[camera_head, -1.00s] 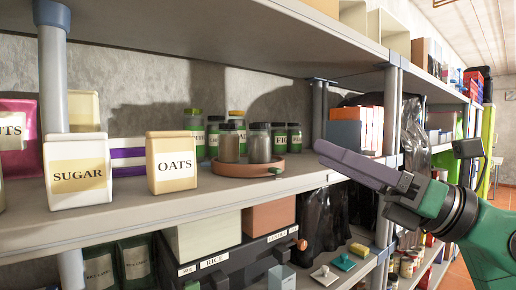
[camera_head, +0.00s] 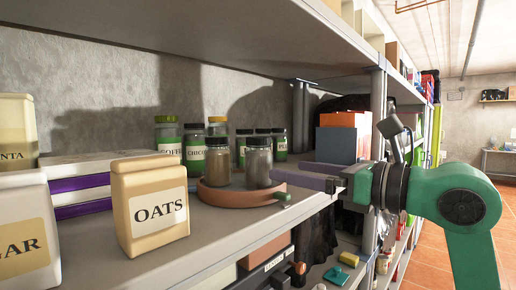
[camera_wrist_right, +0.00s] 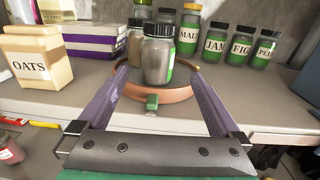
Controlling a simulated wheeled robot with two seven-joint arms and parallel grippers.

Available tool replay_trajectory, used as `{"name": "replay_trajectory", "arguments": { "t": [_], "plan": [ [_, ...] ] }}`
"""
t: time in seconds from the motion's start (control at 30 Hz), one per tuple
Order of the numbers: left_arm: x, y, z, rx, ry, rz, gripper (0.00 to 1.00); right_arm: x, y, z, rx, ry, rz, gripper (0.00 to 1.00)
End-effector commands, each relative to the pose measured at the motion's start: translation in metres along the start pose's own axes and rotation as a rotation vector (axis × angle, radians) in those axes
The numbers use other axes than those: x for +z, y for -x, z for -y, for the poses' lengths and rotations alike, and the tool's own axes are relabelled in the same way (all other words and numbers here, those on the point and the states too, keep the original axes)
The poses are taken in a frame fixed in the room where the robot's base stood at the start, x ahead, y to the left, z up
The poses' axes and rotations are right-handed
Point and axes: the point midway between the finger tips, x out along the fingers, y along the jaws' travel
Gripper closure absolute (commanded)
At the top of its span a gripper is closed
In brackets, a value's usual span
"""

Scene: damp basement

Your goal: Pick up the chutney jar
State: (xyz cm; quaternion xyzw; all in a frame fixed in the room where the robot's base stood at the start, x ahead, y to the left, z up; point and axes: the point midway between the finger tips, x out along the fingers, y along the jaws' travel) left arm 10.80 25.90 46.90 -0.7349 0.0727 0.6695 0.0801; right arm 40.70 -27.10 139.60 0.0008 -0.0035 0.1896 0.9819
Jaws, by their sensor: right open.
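Two dark-lidded glass jars stand upright on a round terracotta tray (camera_head: 238,203). The right one (camera_head: 258,162) also shows in the right wrist view (camera_wrist_right: 157,58), with a green label edge turned mostly away. The left one (camera_head: 217,162) has brownish contents. I cannot read "chutney" on any label, so I cannot tell which jar it is. My right gripper (camera_wrist_right: 155,66) is open. Its purple fingers straddle the tray's near side, with the right jar in line between their tips; no grip shows. In the head view one finger (camera_head: 305,178) reaches in from the right. My left gripper is not in view.
Labelled jars, including malt (camera_wrist_right: 188,35), jam (camera_wrist_right: 215,42) and fig (camera_wrist_right: 240,45), stand behind the tray. An oats canister (camera_head: 150,205) stands left. A green tray knob (camera_wrist_right: 152,101) points at my gripper. The upper shelf (camera_head: 250,40) hangs overhead.

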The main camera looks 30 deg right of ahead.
Motion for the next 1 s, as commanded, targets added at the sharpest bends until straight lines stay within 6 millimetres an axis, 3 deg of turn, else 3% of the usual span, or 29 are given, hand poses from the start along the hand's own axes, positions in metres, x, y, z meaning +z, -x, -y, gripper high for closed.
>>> {"name": "replay_trajectory", "arguments": {
  "t": [0.03, 0.17, 0.37, 0.5, 0.67, 0.7, 0.73, 0.93, 0.97, 1.0],
  "plan": [
    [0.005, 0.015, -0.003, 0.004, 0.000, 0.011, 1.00, 0.007, -0.011, -0.001, 0.005, -0.002, -0.002, 0.00],
    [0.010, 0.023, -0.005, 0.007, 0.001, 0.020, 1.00, 0.004, -0.031, -0.001, 0.003, -0.002, -0.001, 0.00],
    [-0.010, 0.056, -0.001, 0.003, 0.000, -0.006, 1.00, 0.009, -0.065, -0.006, 0.006, -0.004, -0.001, 0.00],
    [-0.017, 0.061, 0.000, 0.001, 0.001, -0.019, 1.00, 0.003, -0.083, -0.005, 0.003, -0.001, 0.001, 0.00],
    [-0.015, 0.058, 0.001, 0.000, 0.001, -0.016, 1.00, -0.001, -0.084, -0.005, 0.001, 0.001, 0.001, 0.00],
    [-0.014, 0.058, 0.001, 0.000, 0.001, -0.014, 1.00, -0.001, -0.084, -0.005, 0.001, 0.001, 0.001, 0.04],
    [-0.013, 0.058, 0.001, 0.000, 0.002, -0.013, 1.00, -0.001, -0.084, -0.005, 0.001, 0.001, 0.001, 0.15],
    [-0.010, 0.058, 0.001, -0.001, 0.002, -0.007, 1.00, 0.000, -0.083, -0.005, 0.001, 0.000, 0.001, 0.92],
    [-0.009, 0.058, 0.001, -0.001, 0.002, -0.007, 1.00, 0.000, -0.083, -0.005, 0.001, 0.000, 0.000, 1.00],
    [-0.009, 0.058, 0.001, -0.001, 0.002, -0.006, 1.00, 0.001, -0.083, -0.005, 0.001, 0.001, 0.003, 1.00]
  ]
}}
